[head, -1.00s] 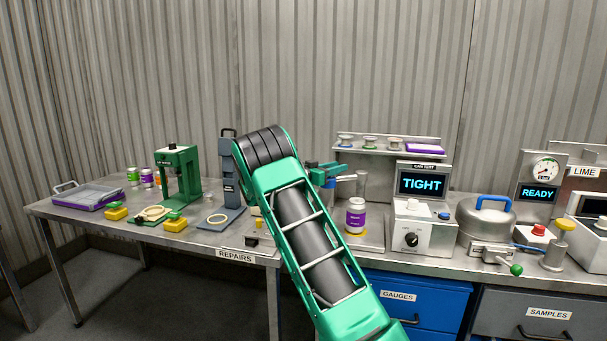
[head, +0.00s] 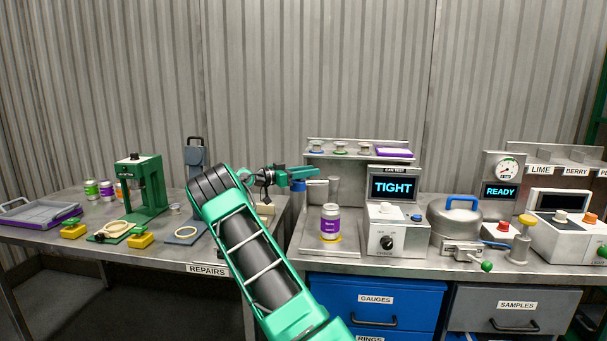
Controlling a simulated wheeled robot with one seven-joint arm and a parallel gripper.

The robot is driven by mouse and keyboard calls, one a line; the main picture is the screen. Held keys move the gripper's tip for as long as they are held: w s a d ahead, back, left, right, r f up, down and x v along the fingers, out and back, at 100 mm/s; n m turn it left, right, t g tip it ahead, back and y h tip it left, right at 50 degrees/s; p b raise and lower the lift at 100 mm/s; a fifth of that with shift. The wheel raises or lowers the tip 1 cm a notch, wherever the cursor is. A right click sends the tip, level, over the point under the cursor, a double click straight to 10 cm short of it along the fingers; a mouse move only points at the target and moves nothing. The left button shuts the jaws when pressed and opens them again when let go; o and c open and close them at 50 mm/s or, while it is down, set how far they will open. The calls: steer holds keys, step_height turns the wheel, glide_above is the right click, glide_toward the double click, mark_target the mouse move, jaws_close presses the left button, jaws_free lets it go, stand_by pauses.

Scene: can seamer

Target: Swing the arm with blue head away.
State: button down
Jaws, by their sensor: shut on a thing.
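The swing arm is a silver bar (head: 318,183) on a short silver post (head: 334,190), with a blue head (head: 298,186) at its left end. It stands on the metal bench, just behind and to the left of a purple-labelled can (head: 330,223). My gripper (head: 305,176), with green fingers, reaches in from the left and is shut at the blue-head end of the bar. The exact grip contact is too small to see. The blue head is partly hidden by the fingers and hangs left of the can, not over it.
A shelf (head: 340,155) with several small heads stands behind. Right of the can is a tester (head: 395,225) reading TIGHT, then a blue-handled lidded pot (head: 455,222). A green press (head: 143,190) stands on the left table. Free air lies above the bench front.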

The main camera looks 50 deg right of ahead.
steer(key=shift+w, duration=0.2)
steer(key=c, duration=1.4)
jaws_free()
steer(key=shift+w+a+f, duration=0.1)
steer(key=shift+w, duration=0.15)
steer(key=shift+a, duration=0.1)
steer(key=v, duration=1)
steer(key=shift+a, duration=0.4)
steer(key=shift+w, duration=0.15)
